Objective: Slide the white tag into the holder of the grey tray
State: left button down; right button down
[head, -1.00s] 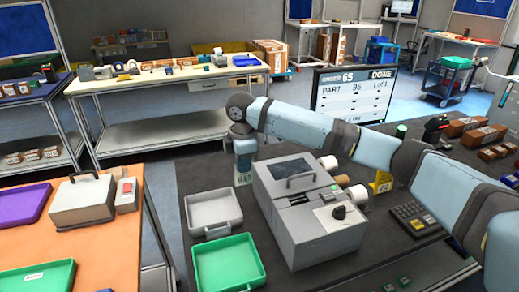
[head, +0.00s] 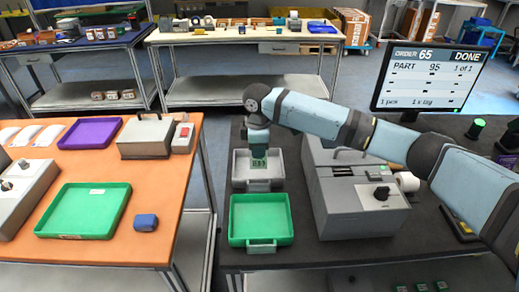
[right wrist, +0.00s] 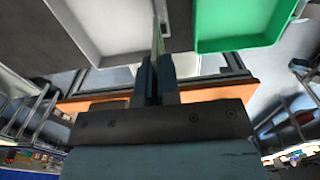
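The grey tray (head: 238,168) stands on the dark table behind a green tray (head: 261,219). My right gripper (head: 259,166) points down over the grey tray's front part. In the right wrist view its fingers (right wrist: 157,80) are closed on a thin pale piece seen edge-on, taken as the white tag (right wrist: 158,38). The grey tray (right wrist: 85,35) is at the left there and the green tray (right wrist: 240,25) at the right. The holder on the grey tray's front is largely hidden by the gripper, and I cannot tell whether the tag touches it. My left gripper is not in view.
A grey machine with a dial (head: 355,205) stands close to the right of the trays. A monitor (head: 428,80) is behind it. An orange table (head: 150,245) at the left holds a purple tray (head: 90,133), another green tray (head: 84,210) and a small blue block (head: 145,222).

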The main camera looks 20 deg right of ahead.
aim_at(259, 167)
jog(key=shift+f+b, duration=1.9)
jog(key=shift+b, duration=0.15)
jog(key=shift+f+p, duration=0.3)
jog(key=shift+f, duration=0.3)
jog(key=shift+f+p, duration=0.35)
jog(key=shift+f, duration=0.6)
jog(key=c, duration=1.3)
grip_release()
jog(key=shift+o, duration=0.2)
jog(key=shift+r, duration=0.1)
notch_tip(259, 167, up, 14)
jog(key=shift+f, duration=0.2)
